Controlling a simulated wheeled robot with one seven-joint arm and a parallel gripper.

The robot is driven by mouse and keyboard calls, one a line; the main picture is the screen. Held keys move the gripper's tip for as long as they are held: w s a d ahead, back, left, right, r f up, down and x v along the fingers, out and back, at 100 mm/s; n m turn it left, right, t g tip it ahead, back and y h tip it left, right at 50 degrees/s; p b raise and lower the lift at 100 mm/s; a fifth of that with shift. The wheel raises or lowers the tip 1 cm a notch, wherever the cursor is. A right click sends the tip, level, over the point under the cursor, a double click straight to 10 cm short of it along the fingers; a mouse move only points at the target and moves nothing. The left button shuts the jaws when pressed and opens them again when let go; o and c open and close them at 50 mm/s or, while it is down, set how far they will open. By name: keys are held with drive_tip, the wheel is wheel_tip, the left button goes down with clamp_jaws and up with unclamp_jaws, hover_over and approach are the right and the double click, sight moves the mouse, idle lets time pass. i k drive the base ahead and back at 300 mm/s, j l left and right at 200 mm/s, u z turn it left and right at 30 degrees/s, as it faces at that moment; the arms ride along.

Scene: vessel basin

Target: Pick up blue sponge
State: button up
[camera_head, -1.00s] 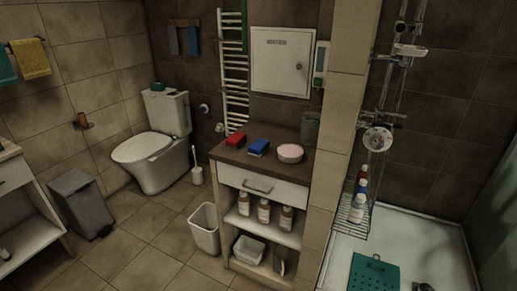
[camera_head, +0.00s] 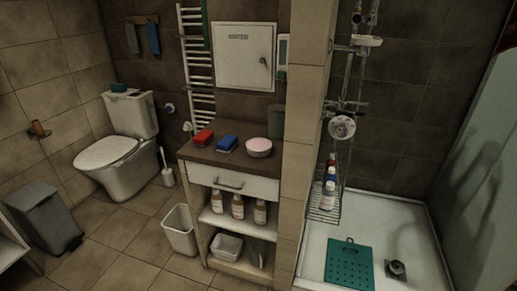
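The blue sponge (camera_head: 227,143) lies on the dark brown top of the cabinet (camera_head: 193,152), near the middle of its front edge. A red sponge (camera_head: 204,137) lies to its left, and a round pink-topped bowl or dish (camera_head: 259,147) stands to its right. The three are apart from each other. My gripper does not show in the camera_head view.
A white waste bin (camera_head: 179,230) stands on the floor at the cabinet's left. A tiled wall (camera_head: 302,150) borders the cabinet's right, with the shower tray (camera_head: 400,212) beyond. The toilet (camera_head: 118,155) is at the back left. Tiled floor (camera_head: 110,262) in front is clear.

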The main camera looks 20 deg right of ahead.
sight(228, 142)
drive_tip(key=i+u, duration=0.35)
drive_tip(key=i, duration=0.15)
drive_tip(key=i+l+u, duration=0.3)
drive_tip(key=i, duration=0.2)
drive_tip(key=i+l+u, duration=0.35)
drive_tip(key=i, duration=0.15)
drive_tip(key=j, duration=0.1)
